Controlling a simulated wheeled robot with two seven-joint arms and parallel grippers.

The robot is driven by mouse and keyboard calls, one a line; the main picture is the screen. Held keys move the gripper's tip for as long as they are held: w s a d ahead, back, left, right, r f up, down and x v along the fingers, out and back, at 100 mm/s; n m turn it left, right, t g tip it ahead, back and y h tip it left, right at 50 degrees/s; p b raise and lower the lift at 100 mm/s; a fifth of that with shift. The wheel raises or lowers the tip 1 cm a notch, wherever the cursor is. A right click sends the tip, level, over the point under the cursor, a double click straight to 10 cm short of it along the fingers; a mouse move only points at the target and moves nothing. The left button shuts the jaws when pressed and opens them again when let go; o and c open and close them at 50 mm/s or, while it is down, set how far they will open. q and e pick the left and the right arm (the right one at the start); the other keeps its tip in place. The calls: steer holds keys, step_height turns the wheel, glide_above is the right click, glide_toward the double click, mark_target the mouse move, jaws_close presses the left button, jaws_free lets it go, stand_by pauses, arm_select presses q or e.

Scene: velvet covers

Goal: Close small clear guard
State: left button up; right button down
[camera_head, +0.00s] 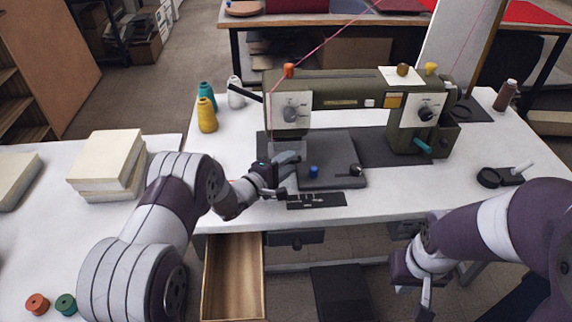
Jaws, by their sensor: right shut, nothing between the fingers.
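The green sewing machine (345,97) stands on the white table, with its needle head at the left. A small greyish see-through piece (287,147), which looks like the clear guard, shows below the head. My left gripper (292,161) is right in front of and below it, at the left end of the dark machine bed (335,150). I cannot tell whether it touches the guard, and its finger opening is too small to make out. My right gripper (426,298) hangs low in front of the table, shut and empty, far from the machine.
Thread spools (207,115) stand left of the machine. A dark plate (316,200) lies at the table's front edge. An open wooden drawer (234,280) sticks out below. Stacked cream blocks (108,162) sit on the left table. A black round-ended item (489,178) lies at the right.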

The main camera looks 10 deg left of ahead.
arm_select(q)
steer(key=p+v, duration=0.1)
steer(key=v, duration=1.1)
steer(key=shift+s+a, duration=0.2)
steer(key=shift+s, duration=0.05)
